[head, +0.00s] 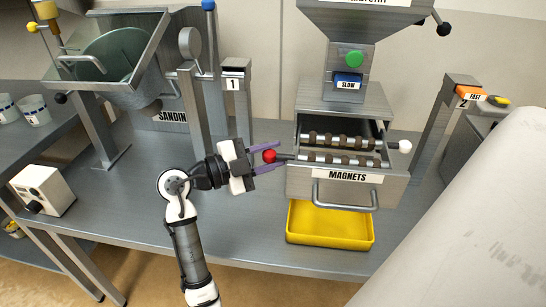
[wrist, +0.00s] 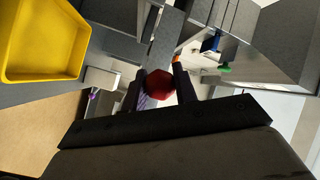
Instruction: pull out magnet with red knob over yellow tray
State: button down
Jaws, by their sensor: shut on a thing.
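The red knob (head: 269,156) is at the left end of a magnet rod (head: 330,160) in the open drawer marked MAGNETS (head: 346,189). My gripper (head: 271,157) comes from the left with its fingers on either side of the knob, shut on it. In the wrist view the red knob (wrist: 159,84) sits between the two dark fingers (wrist: 158,88). A second rod (head: 340,139) lies behind, with a white knob (head: 405,146) at its right end. The yellow tray (head: 291,222) sits on the bench below the drawer, empty. It also shows in the wrist view (wrist: 40,76), upper left.
A hopper with a green button (head: 354,59) stands above the drawer. Post 1 (head: 233,84) is behind my gripper, and post 2 (head: 440,110) is to the right. A sanding machine (head: 120,60) stands at the left.

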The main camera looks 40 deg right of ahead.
jog(key=w+a+b, duration=0.4)
jog(key=w, duration=0.1)
jog(key=shift+w+a, duration=0.3)
jog(key=shift+a, duration=0.1)
jog(key=c, duration=1.1)
grip_release()
jog(key=b+v, duration=0.3)
jog(key=v, duration=1)
jog(key=shift+a, duration=0.4)
jog(key=shift+w+r, duration=0.1)
